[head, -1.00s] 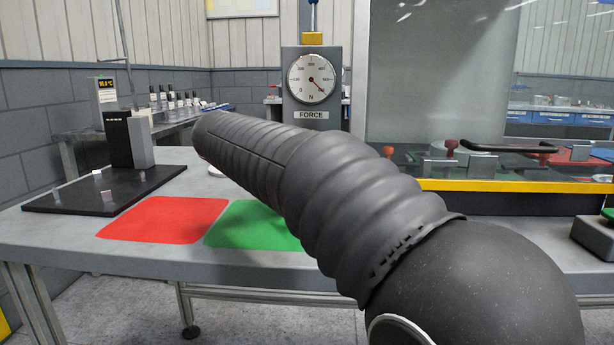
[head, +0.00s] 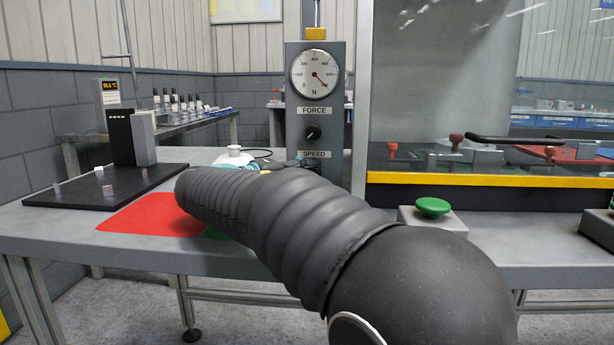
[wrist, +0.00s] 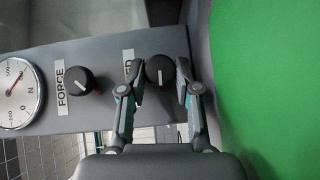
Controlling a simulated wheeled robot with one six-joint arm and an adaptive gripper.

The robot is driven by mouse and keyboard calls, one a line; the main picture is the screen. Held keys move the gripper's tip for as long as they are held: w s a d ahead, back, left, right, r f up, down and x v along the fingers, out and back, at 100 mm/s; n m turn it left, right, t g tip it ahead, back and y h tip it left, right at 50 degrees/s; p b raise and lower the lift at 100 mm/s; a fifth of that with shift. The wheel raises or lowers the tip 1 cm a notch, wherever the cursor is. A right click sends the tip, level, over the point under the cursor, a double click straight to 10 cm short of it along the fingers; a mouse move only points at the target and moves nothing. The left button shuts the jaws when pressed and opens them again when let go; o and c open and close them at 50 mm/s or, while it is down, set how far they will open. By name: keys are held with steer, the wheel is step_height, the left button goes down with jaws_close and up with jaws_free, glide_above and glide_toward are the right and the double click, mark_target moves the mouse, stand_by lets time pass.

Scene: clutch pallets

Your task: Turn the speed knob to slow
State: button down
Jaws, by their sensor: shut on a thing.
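The speed knob (wrist: 160,68), black with a white pointer line, sits on the grey instrument column beside the partly covered SPEED label (wrist: 129,66). My gripper (wrist: 161,82) has one finger on each side of this knob and is shut on it in the wrist view. The pointer line shows between the fingertips. In the head view my gripper (head: 297,163) reaches the column (head: 339,120) just under the SPEED label, and the speed knob is hidden there. The slow marking cannot be made out.
The force knob (head: 312,133) sits above the SPEED label, under a round force dial (head: 314,73). A green mat (wrist: 270,80) and a red mat (head: 150,216) lie on the bench. A green button (head: 432,207) stands right of my arm. A yellow-edged glass enclosure (head: 460,180) stands behind.

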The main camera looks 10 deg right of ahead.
stand_by(0.4)
steer(key=c, duration=0.8)
jaws_free()
